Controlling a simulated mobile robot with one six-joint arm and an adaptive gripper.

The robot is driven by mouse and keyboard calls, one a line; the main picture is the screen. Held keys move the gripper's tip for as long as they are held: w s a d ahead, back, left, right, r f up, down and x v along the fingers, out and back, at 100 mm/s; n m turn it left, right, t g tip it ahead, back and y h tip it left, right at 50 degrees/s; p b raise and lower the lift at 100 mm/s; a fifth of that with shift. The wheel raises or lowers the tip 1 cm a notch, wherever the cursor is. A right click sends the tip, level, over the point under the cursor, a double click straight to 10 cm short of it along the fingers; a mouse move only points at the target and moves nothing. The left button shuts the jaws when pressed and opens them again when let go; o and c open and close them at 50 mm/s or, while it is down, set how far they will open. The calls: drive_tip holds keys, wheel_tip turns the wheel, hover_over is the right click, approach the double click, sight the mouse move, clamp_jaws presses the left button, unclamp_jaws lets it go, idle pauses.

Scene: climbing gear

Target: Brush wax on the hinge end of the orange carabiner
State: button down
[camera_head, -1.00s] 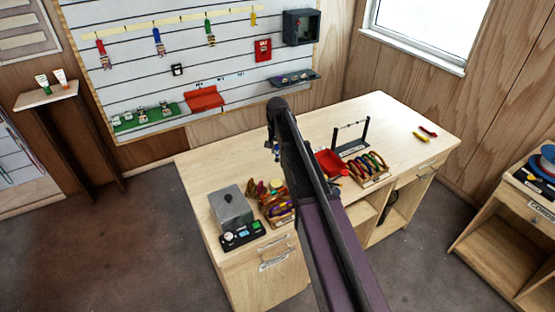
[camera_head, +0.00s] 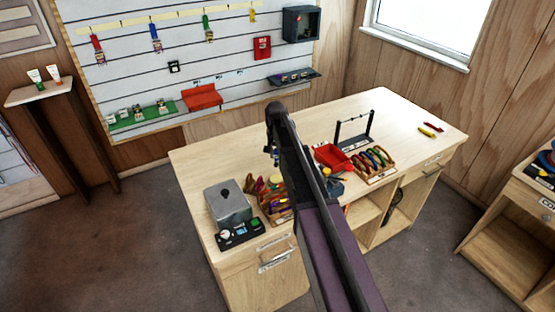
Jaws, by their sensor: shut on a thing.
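My gripper (camera_head: 271,152) hangs down at the far end of my arm, above the workbench (camera_head: 215,165). It is small, dark and partly hidden behind my own arm link. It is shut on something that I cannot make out. Several coloured carabiners stand in a wooden rack (camera_head: 378,176) right of my arm. I cannot tell for certain which of them is orange, or where its hinge end is. A small yellow-topped item (camera_head: 329,171) and a dark blue item (camera_head: 336,187) sit just right of the arm. I cannot tell whether either holds wax, and no brush shows clearly.
A red bin (camera_head: 331,157) and a dark stand with a crossbar (camera_head: 354,133) are behind the rack. A grey box (camera_head: 226,204) and a wooden tray of coloured tools (camera_head: 272,205) stand left of my arm. Pliers (camera_head: 430,130) lie at right. The bench's back left is clear.

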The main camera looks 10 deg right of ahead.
sight(276, 160)
drive_tip(key=shift+f, duration=0.25)
idle(0.3)
drive_tip(key=shift+f+b, duration=2.9)
drive_tip(key=shift+b, duration=0.05)
drive_tip(key=shift+f+b, duration=0.5)
drive_tip(key=shift+b, duration=0.05)
idle(0.9)
drive_tip(key=shift+r, duration=0.1)
drive_tip(key=shift+r+p, duration=3.45)
drive_tip(key=shift+p, duration=0.1)
drive_tip(key=shift+f+b, duration=2.15)
